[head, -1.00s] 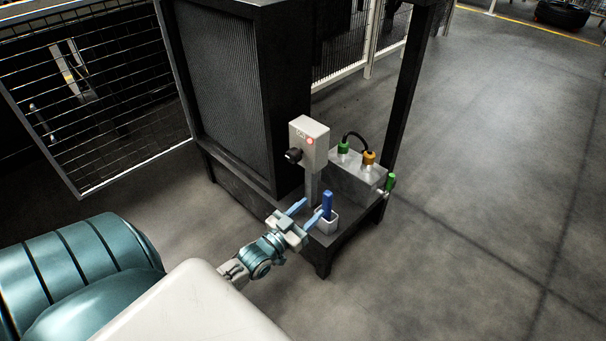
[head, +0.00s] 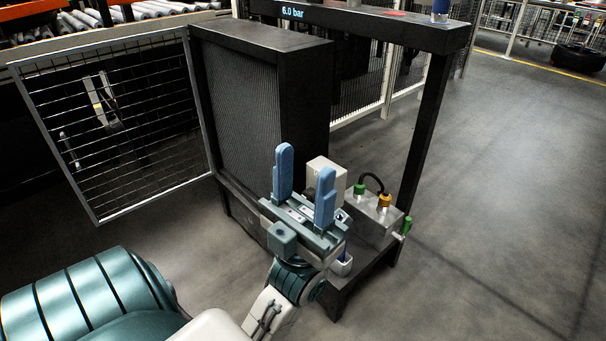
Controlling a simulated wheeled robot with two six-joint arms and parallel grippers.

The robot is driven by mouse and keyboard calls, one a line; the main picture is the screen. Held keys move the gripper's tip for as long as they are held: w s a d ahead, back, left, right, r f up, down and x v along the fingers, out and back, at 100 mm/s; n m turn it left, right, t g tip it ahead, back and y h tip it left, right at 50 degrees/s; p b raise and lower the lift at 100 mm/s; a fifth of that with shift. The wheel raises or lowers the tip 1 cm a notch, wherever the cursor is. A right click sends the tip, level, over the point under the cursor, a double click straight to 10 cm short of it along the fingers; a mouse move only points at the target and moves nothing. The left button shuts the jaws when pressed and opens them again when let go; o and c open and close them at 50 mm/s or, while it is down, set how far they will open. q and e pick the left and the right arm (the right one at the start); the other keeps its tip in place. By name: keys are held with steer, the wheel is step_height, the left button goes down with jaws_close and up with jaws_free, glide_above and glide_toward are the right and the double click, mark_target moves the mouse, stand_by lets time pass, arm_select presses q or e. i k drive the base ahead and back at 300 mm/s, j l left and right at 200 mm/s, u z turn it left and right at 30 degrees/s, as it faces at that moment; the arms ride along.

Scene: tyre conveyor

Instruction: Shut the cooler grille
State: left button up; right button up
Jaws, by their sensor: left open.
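The cooler grille (head: 150,140) is a wire mesh door in a grey frame. It stands swung open to the left of the black cooler (head: 305,100), joined along the cooler's left front edge. The cooler's ribbed core (head: 236,115) is exposed. My left gripper (head: 304,180) is open and empty, its two blue fingers pointing up. It is in front of the cooler's lower right part, to the right of the grille and apart from it. It partly hides the grey switch box. My right gripper is not in view.
A grey block (head: 376,212) with green and orange fittings sits on the stand, right of my gripper. A black post (head: 425,130) and a top beam with a "6.0 bar" display (head: 292,12) frame the stand. Open floor (head: 490,200) lies to the right.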

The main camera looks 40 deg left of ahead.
mark_target(13, 66)
steer(key=k+j, duration=0.15)
steer(key=j, duration=0.25)
steer(key=k+j+z, duration=0.1)
steer(key=j, duration=0.3)
steer(key=k+j, duration=0.2)
steer(key=j, duration=0.2)
steer(key=k+j, duration=0.15)
steer(key=j, duration=0.25)
steer(key=k+j+z, duration=0.1)
steer(key=j, duration=0.3)
steer(key=k+j, duration=0.25)
steer(key=j, duration=0.15)
steer(key=k+j+z, duration=0.1)
steer(key=j, duration=0.3)
steer(key=k+j, duration=0.25)
steer(key=j, duration=0.65)
steer(key=j+z, duration=0.15)
steer(key=j, duration=0.45)
steer(key=k+j, duration=0.1)
steer(key=j, duration=0.5)
steer(key=j+z, duration=0.15)
steer(key=j, duration=0.5)
steer(key=k+j, duration=0.15)
steer(key=j, duration=0.45)
steer(key=l, duration=0.25)
steer(key=k+l+z, duration=0.1)
steer(key=l, duration=0.2)
